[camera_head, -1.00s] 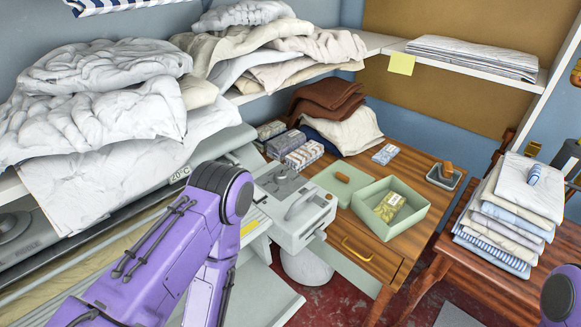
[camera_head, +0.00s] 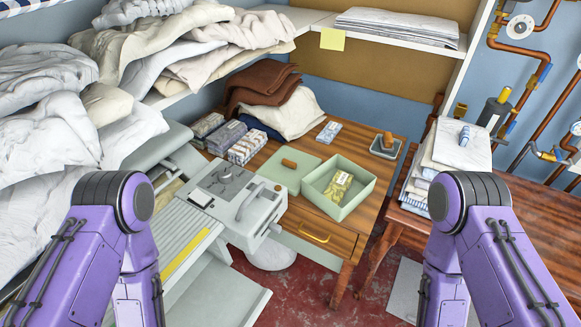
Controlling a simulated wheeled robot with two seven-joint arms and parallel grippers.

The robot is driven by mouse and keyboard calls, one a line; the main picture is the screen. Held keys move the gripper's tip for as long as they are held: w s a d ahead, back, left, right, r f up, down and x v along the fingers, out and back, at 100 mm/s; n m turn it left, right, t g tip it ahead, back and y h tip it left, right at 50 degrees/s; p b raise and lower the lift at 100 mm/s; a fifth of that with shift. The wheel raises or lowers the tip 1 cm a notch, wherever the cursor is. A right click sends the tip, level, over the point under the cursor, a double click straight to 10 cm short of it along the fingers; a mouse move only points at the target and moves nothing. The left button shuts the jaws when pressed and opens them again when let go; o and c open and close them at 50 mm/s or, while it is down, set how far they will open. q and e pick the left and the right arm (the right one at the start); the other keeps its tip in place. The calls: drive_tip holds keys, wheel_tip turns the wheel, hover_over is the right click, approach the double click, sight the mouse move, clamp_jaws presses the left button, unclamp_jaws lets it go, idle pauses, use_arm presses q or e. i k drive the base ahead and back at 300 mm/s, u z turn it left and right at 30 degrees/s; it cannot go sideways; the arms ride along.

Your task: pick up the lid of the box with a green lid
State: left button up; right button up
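The green lid (camera_head: 276,167) lies flat on the wooden table, left of the open green box, with a brown knob-like handle (camera_head: 289,163) on top. The green box (camera_head: 346,207) stands open on the table with a yellow-green packet (camera_head: 338,187) inside. My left arm comes in at the lower left and my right arm at the lower right. Both bend down out of the picture, so neither gripper is in view. Both arms are well short of the table.
Several small patterned boxes (camera_head: 228,136) and folded brown cloth (camera_head: 262,84) sit behind the lid. The grey ironer end unit (camera_head: 236,200) stands close on its left. A stamp in a tray (camera_head: 387,145) is at the back right. A linen stack (camera_head: 460,146) stands further right.

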sight(288, 166)
drive_tip(key=z, duration=0.05)
drive_tip(key=k, duration=0.55)
drive_tip(key=z, duration=0.6)
drive_tip(key=i, duration=1.1)
drive_tip(key=u, duration=0.3)
